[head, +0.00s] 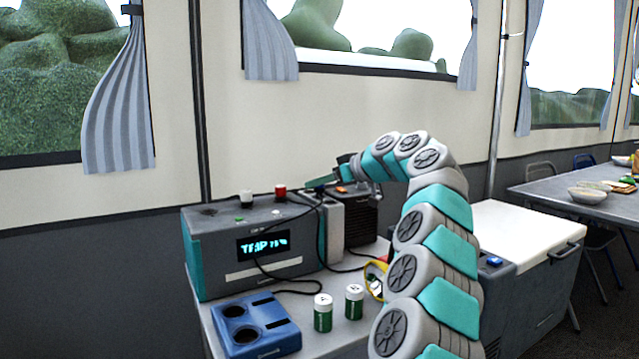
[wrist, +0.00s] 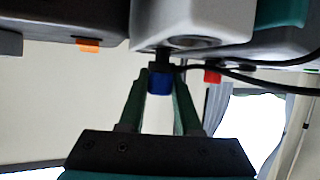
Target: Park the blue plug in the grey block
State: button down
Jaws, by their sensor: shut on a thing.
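The blue plug (wrist: 159,82) is between the two green fingers of my gripper (wrist: 160,78) in the wrist view, which looks upside down. A black part joins it at the edge of the light grey block (wrist: 178,18); I cannot tell whether the plug touches the block or sits in it. A dark oval opening shows on the block's face beside the plug. A black cable runs off to the right. In the head view my gripper (head: 322,182) is over the top of the grey block (head: 336,226), and the plug cannot be made out.
A grey machine (head: 215,262) with a lit display stands left of the block, with a red knob (head: 280,191) and white knob on top. A dark box (head: 362,222) stands right. Two green cans (head: 323,314) and a blue holder (head: 276,338) are in front. Cables cross the counter.

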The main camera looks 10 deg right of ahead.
jog(key=shift+f+b, duration=0.65)
jog(key=shift+b, duration=0.1)
dwell(0.7)
jog(key=shift+c, duration=1.4)
grip_release()
jog(key=r+v, duration=0.1)
jog(key=v, duration=0.7)
jog(key=shift+r, duration=0.2)
dwell(0.5)
